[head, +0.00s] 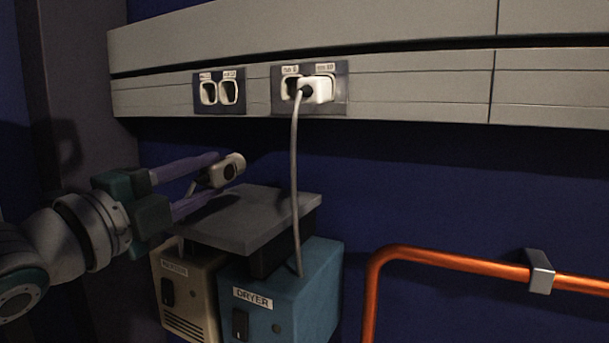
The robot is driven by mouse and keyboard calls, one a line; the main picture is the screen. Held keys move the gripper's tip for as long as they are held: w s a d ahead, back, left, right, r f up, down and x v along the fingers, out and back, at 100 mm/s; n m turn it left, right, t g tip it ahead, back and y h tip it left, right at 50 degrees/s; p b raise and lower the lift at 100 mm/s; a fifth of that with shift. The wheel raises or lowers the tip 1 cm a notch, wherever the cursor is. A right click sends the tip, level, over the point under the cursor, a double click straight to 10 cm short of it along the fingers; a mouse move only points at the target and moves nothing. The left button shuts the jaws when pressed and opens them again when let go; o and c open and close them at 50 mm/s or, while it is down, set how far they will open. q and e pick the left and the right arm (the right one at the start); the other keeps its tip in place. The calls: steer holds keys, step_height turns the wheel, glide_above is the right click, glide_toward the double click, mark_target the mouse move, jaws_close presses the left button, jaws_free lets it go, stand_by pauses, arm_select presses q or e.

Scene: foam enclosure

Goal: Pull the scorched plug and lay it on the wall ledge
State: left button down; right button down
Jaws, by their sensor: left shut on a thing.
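My left gripper (219,174) comes in from the left and is shut on a pale plug (236,163) at its fingertips. The plug has a dark patch on its face; I cannot tell whether this is scorching. It is held in the air, below the left socket pair and over the left part of a grey wall ledge (262,218), apart from it as far as I can see. A piece of its cord seems to show behind the fingers. My right gripper is not in view.
The left socket pair (220,91) is empty. A white plug (319,90) sits in the right socket plate, its grey cable (295,180) running down to the blue dryer box (310,290). A beige box (190,290) stands beside it. An orange pipe (450,262) is at right.

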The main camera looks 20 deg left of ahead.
arm_select(q)
steer(key=shift+f, duration=0.1)
steer(key=shift+c, duration=2.1)
jaws_free()
